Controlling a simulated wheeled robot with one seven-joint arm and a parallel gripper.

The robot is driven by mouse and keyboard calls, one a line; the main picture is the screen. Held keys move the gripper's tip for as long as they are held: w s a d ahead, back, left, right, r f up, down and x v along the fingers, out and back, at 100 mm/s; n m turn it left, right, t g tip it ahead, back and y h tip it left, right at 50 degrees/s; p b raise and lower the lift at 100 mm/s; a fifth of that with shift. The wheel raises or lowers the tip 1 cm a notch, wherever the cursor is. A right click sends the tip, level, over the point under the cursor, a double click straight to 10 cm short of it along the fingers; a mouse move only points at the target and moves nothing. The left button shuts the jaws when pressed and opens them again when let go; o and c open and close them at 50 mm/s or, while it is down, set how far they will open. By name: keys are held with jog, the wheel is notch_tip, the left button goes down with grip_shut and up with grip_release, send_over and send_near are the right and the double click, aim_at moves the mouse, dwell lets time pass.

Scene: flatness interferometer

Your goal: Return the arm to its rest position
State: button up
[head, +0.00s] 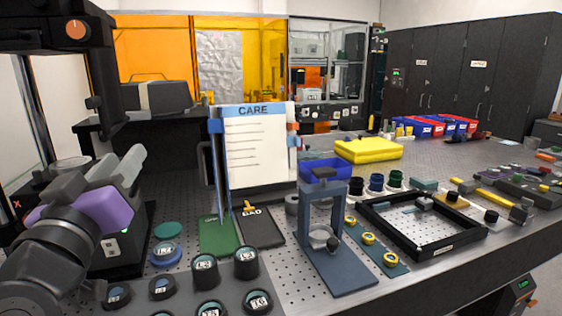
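My arm enters at the lower left, with grey rounded links and a purple section. My gripper (129,168) is the grey end beyond the purple section, raised over the left part of the bench and pointing up and to the right. Its fingers overlap in this view, so I cannot tell their gap. I see nothing clearly held in it. It is left of the CARE sign (257,150) and above the round labelled pieces.
Round labelled pieces (205,268) sit at the front left. A green pad (219,236) and a black BAD pad (262,228) lie behind them. A blue-grey stand (340,268), a black frame (433,250) and a yellow case (368,150) are farther right. A tall black instrument (75,60) rises at left.

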jog(key=s+d+f+n+g+y, duration=0.25)
jog(key=f+n+y, duration=0.2)
jog(key=f, duration=0.85)
jog(key=s+d+f+y+p, duration=0.1)
jog(key=s+d+f, duration=0.2)
jog(key=d+f, duration=0.3)
jog(key=s+d+f+y, duration=0.2)
jog(key=s+d+f, duration=0.1)
jog(key=d+f, duration=0.25)
jog(key=s+d+f+m+g+h+p, duration=0.1)
jog(key=s+d+f+m+h, duration=0.2)
jog(key=s+d, duration=0.7)
jog(key=s+d+f+m+g+h, duration=0.1)
jog(key=s+d+f+m+h, duration=0.2)
jog(key=s+d, duration=0.7)
jog(key=s+d+f+m+g+h+p, duration=0.1)
jog(key=s+d+f+m+h, duration=0.1)
jog(key=s+d, duration=0.7)
jog(key=shift+s+d+f+m+h+p, duration=0.35)
jog(key=shift+s+d+f+m+h, duration=0.1)
jog(key=shift+s+h, duration=0.3)
